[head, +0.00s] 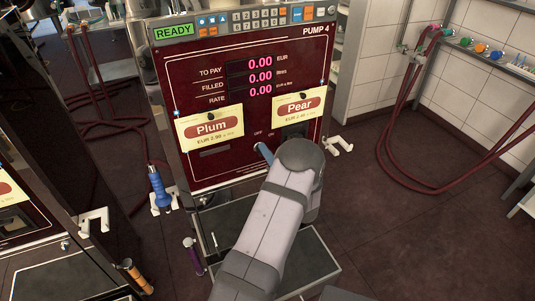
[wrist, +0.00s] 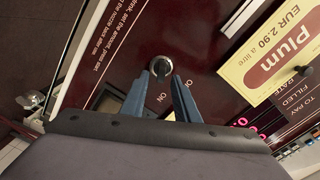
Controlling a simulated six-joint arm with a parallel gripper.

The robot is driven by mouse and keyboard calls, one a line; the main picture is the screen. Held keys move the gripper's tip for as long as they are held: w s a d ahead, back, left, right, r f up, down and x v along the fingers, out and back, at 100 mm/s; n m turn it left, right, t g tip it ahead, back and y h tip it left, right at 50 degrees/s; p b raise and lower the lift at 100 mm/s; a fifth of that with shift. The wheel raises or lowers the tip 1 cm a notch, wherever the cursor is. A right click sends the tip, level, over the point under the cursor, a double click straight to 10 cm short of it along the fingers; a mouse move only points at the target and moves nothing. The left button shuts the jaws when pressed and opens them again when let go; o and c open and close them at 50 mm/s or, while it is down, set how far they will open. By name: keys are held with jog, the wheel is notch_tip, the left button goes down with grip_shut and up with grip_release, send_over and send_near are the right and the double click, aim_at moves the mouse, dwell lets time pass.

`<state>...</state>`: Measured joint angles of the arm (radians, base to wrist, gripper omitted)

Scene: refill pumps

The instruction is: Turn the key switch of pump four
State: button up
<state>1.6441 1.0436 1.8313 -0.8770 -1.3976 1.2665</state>
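Pump four (head: 245,130) stands in the middle of the head view, dark red with a "PUMP 4" label. Its key switch (wrist: 159,65) shows in the wrist view as a round metal ring with a dark key part in the centre; which mark it points to I cannot tell. "ON" and a partly covered "OFF" mark are printed beside it. My gripper (wrist: 160,77) is open, its two blue fingers spread with the switch between and just beyond their tips. I see no contact. In the head view, my arm hides the switch and most of my gripper (head: 264,153).
Plum (head: 211,127) and Pear (head: 299,108) price cards are on the pump front. A blue nozzle (head: 160,188) hangs at its left side, and a white hook (head: 338,145) is at its right. Red hoses (head: 405,125) hang at the right wall; floor there is clear.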

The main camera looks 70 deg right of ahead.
jog(key=b+v, duration=0.1)
jog(key=v, duration=0.6)
jog(key=shift+b, duration=0.4)
